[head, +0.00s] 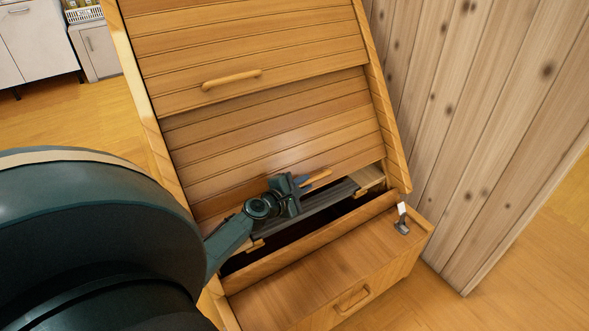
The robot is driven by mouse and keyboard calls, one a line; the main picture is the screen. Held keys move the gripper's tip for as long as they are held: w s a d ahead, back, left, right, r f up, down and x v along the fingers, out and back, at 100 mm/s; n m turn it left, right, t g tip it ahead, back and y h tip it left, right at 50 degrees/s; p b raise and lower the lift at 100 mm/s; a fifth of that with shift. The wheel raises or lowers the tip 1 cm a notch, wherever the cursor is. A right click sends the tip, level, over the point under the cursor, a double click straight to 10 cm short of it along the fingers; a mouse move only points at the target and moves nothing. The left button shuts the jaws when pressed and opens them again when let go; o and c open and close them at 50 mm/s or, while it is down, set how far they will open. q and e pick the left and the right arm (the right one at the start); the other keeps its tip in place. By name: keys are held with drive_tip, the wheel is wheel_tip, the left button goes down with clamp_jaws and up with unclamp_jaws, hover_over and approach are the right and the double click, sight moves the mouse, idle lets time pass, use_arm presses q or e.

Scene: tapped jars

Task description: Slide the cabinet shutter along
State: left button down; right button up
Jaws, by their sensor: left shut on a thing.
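The wooden cabinet (149,140) stands tilted in the picture, with a slatted shutter (285,150) in its front. A wooden bar handle (318,178) sits near the shutter's lower edge. My left gripper (303,182) is shut on this handle, whose right end sticks out past the fingers. The gripper and wrist hide the handle's left part. Below the shutter is a dark opening (290,236), its inside mostly hidden. My right gripper is not in view.
An upper slatted panel (250,45) has its own bar handle (231,79). A drawer front with a handle (351,299) is at the bottom. A small grey and white item (402,220) sits on the ledge's right end. A plank wall (480,120) stands close on the right.

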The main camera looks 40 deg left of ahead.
use_arm(q)
drive_tip(key=d+f+b, duration=0.2)
drive_tip(key=f, duration=0.1)
drive_tip(key=s+d+f+b, duration=0.1)
drive_tip(key=d+f+b, duration=0.1)
drive_tip(key=f, duration=0.1)
drive_tip(key=s+d+f+b, duration=0.1)
drive_tip(key=d+f+b, duration=0.1)
drive_tip(key=f, duration=0.1)
drive_tip(key=shift+d+f, duration=0.2)
drive_tip(key=shift+f, duration=0.15)
drive_tip(key=shift+d+f, duration=0.25)
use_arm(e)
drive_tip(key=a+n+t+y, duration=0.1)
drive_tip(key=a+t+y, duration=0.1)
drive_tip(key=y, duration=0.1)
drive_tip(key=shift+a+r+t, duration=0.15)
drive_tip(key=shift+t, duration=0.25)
use_arm(q)
drive_tip(key=shift+d+f, duration=0.1)
drive_tip(key=c, duration=1.7)
unclamp_jaws()
drive_tip(key=o, duration=0.3)
